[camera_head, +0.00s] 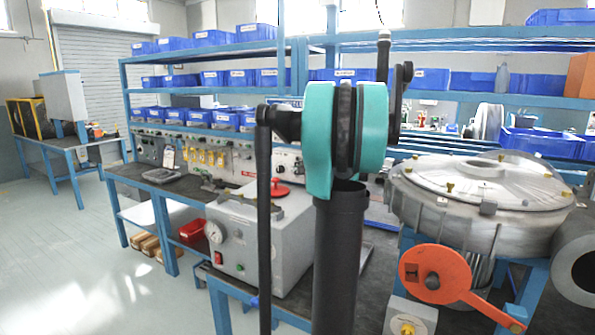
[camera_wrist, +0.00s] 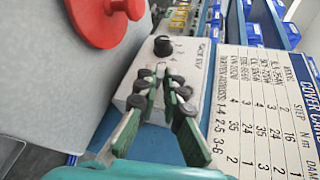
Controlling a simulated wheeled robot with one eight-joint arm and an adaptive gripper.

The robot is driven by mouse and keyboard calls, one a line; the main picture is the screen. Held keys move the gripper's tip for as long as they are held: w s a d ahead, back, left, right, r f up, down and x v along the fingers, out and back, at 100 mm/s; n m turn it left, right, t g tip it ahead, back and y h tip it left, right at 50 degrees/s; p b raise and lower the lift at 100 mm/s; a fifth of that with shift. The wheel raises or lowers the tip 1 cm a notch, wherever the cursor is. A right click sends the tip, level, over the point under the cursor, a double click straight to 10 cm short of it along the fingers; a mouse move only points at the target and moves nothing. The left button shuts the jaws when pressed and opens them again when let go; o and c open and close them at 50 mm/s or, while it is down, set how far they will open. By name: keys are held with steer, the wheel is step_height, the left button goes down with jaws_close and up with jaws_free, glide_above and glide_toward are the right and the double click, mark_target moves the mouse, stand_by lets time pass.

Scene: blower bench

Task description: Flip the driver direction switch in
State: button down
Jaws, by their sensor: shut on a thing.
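In the wrist view, a pale driver control box (camera_wrist: 138,66) has a black round knob (camera_wrist: 163,46) and dark lettering on its face. My gripper (camera_wrist: 161,78) reaches to this face just below the knob, its green fingers with dark round pads close together at the tips. A small pale lever, apparently the direction switch (camera_wrist: 160,68), shows between the tips, and the fingers are shut on it. Its exact position is too small to tell. In the head view, my arm stands in front, and the fingertips are hidden.
A grey box (camera_wrist: 58,62) with a red disc (camera_wrist: 106,14) stands close on the left. In the head view, a round metal housing (camera_head: 487,190) with an orange disc (camera_head: 436,274) stands at right; blue bins line the shelves.

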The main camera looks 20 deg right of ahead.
stand_by(0.3)
steer(key=c, duration=1.6)
jaws_free()
steer(key=shift+c, duration=0.2)
steer(key=shift+s, duration=0.1)
steer(key=v, duration=1.1)
steer(key=shift+s+d, duration=0.15)
steer(key=shift+s, duration=0.2)
steer(key=shift+r, duration=0.1)
